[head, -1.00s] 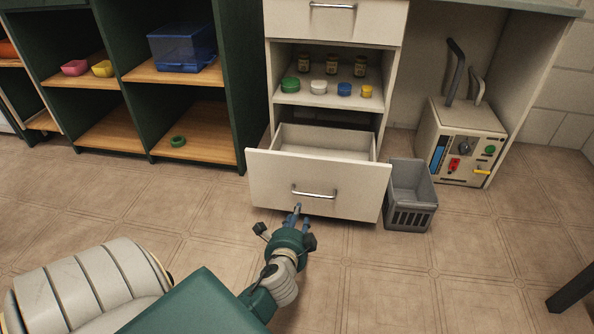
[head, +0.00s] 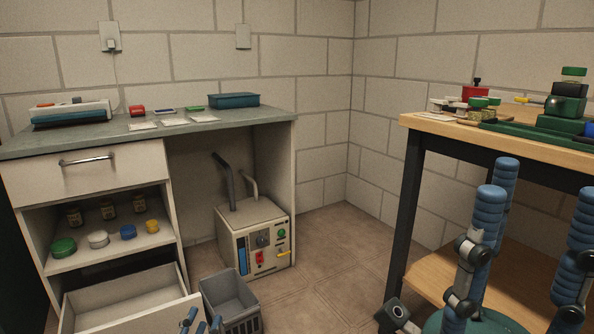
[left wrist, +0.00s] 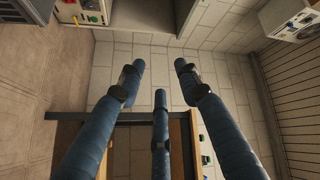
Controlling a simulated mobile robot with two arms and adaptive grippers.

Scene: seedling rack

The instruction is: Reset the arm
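My left gripper (head: 537,195) stands large at the lower right of the head view, its blue fingers pointing up, spread apart with nothing between them. The left wrist view shows the same fingers (left wrist: 160,85) open and empty, with wall and a table behind. Another gripper's blue fingertips (head: 193,322), which I take as my right one, show at the bottom edge of the head view by the open drawer (head: 120,300). The rest of that gripper is cut off, so I cannot tell its opening or whether it touches the drawer.
A wooden-topped table (head: 430,125) with dark legs stands at the right, behind the left gripper. A grey bin (head: 228,295) sits beside the drawer. A control box (head: 255,245) stands under the grey counter (head: 230,117). Floor between the box and table is clear.

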